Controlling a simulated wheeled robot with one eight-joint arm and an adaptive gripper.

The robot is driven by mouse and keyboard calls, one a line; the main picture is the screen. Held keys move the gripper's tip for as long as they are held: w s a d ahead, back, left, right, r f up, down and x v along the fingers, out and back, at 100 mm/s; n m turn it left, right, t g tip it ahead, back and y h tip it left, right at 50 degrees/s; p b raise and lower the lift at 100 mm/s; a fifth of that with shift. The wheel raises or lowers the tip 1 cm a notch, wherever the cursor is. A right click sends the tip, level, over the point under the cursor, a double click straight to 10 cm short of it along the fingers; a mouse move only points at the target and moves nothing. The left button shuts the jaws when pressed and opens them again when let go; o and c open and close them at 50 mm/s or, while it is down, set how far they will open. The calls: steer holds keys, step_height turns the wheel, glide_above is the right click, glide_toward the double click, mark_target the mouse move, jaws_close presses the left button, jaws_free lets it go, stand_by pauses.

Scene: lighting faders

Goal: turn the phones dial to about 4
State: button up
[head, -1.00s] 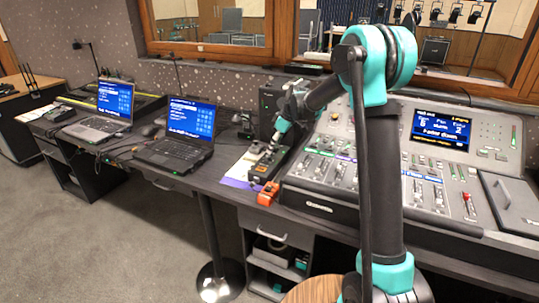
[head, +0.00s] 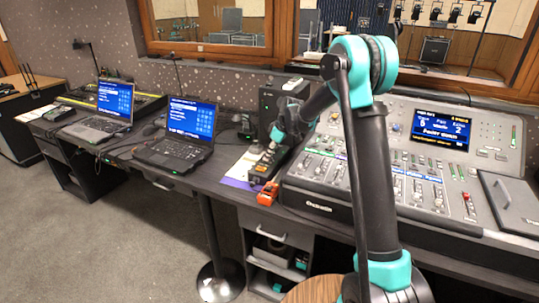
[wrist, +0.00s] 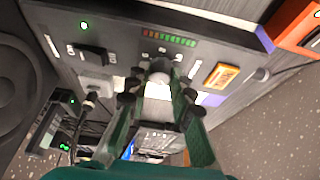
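A small dark control box (head: 258,178) stands on the desk left of the big console. In the wrist view its panel (wrist: 215,32) fills the upper part, with a lit meter strip, a green light and a yellow label. A round grey dial (wrist: 160,68) shows near the tips of my gripper (wrist: 158,84), one green-and-black finger on each side. The fingers are apart; whether they touch the dial I cannot tell. The dial's pointer and any lettering are unreadable. In the head view my gripper (head: 270,152) is over the box, small and partly hidden by its own links.
An orange object (head: 267,194) sits beside the box near the desk's front edge, also in the wrist view (wrist: 297,22). The mixing console (head: 330,212) is to the right. A black speaker-like box (head: 270,100) stands behind. Two laptops (head: 175,152) are to the left.

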jaws_close()
steer(key=m+t, duration=0.1)
steer(key=m, duration=0.3)
steer(key=shift+s+a+h, duration=0.1)
steer(key=shift+h, duration=0.3)
steer(key=m+t+h, duration=0.1)
steer(key=m, duration=0.2)
steer(key=m+h, duration=0.1)
steer(key=m, duration=0.2)
steer(key=shift+a+m+t, duration=0.15)
steer(key=shift+m+t, duration=0.25)
steer(key=m+h, duration=0.2)
steer(key=m, duration=0.3)
steer(key=shift+a+m, duration=0.15)
steer(key=shift+m, duration=0.15)
steer(key=m+h, duration=0.1)
steer(key=m, duration=0.1)
steer(key=m+h, duration=0.1)
steer(key=m, duration=0.1)
steer(key=shift+a+m+g, duration=0.1)
steer(key=shift+m+g, duration=0.3)
